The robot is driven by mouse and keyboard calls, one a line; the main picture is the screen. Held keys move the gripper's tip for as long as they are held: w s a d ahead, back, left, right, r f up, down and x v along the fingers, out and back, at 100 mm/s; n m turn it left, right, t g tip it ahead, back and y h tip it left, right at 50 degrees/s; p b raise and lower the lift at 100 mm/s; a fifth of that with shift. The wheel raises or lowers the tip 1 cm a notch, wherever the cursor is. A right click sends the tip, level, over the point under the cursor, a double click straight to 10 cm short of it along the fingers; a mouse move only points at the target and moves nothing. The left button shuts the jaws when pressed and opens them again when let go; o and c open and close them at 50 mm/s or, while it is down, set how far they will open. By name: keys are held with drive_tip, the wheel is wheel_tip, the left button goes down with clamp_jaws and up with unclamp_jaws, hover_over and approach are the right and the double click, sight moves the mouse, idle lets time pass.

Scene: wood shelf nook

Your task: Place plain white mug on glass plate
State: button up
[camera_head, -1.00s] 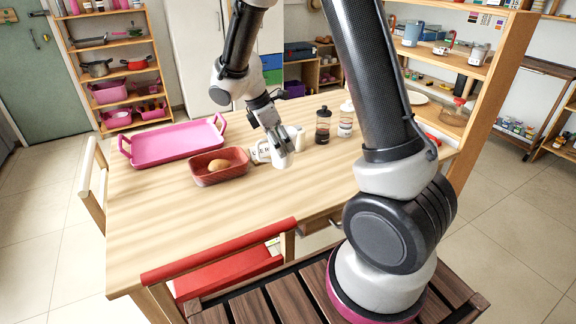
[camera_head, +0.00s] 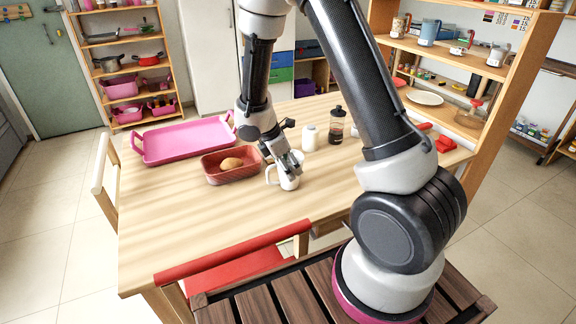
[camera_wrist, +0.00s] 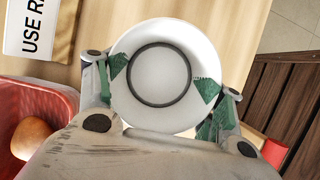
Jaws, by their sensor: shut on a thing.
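The plain white mug (camera_head: 289,182) is in my gripper (camera_head: 284,164) above the near middle of the wooden table, its handle pointing left in the head view. I cannot tell whether its base is clear of the tabletop. In the wrist view the mug (camera_wrist: 161,112) is a white round with a dark ring, between the green pads of my gripper (camera_wrist: 163,78), which is shut on it. A pale plate (camera_head: 425,98) lies on the right shelf unit; I cannot tell if it is glass. A see-through brownish bowl (camera_head: 470,120) stands near it.
A red dish (camera_head: 226,175) with a brown bun lies left of the mug, beyond it a pink tray (camera_head: 185,142). A white jar (camera_head: 309,137) and dark jar (camera_head: 337,126) stand behind. A lettered card (camera_wrist: 31,27) shows in the wrist view. The front tabletop (camera_head: 200,225) is clear.

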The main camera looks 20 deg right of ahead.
drive_tip(key=shift+f, duration=0.1)
drive_tip(key=o, duration=1.5)
